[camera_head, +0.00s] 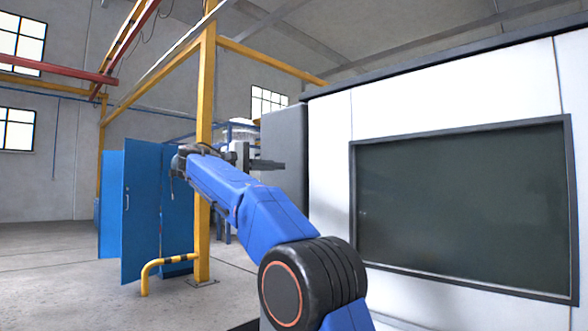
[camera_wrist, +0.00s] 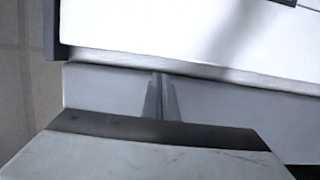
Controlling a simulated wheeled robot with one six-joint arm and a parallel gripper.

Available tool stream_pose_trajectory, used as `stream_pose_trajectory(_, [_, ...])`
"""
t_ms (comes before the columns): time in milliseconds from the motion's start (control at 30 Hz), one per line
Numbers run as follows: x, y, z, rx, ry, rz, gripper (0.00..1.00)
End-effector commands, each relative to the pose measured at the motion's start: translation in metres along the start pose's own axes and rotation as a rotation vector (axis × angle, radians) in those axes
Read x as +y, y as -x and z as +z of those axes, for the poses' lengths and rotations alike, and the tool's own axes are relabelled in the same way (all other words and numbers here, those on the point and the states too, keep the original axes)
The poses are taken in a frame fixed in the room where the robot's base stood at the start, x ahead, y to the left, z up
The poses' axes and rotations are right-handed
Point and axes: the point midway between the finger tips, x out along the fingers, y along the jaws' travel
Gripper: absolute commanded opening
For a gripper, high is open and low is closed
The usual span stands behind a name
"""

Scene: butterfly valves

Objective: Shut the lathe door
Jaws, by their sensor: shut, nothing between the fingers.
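The lathe (camera_head: 330,140) is a large white machine with dark edges, filling the right of the head view. A dark window panel (camera_head: 465,205) in a grey frame sits in its front; I cannot tell whether this is the door or how far it stands open. My gripper (camera_head: 282,165) is in front of the grey panel at the lathe's left end and points right. Its two fingers (camera_wrist: 161,97) show close together and empty in the wrist view, over a pale grey surface beside a white panel (camera_wrist: 180,30). Contact cannot be told.
A blue cabinet (camera_head: 141,210) with an open door stands at the left. A yellow post (camera_head: 204,240) and a low yellow-black guard rail (camera_head: 147,275) stand behind my arm. Bare concrete floor (camera_head: 60,280) lies at the lower left.

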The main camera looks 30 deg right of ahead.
Motion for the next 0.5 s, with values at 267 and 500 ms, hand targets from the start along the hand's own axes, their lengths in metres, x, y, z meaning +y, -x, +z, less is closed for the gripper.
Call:
stream_pose_trajectory(267, [0.000, -0.037, 0.001, -0.001, 0.001, -0.001, 0.00])
stream_pose_trajectory(500, [-0.001, -0.075, 0.000, -0.001, 0.001, -0.002, 0.00])
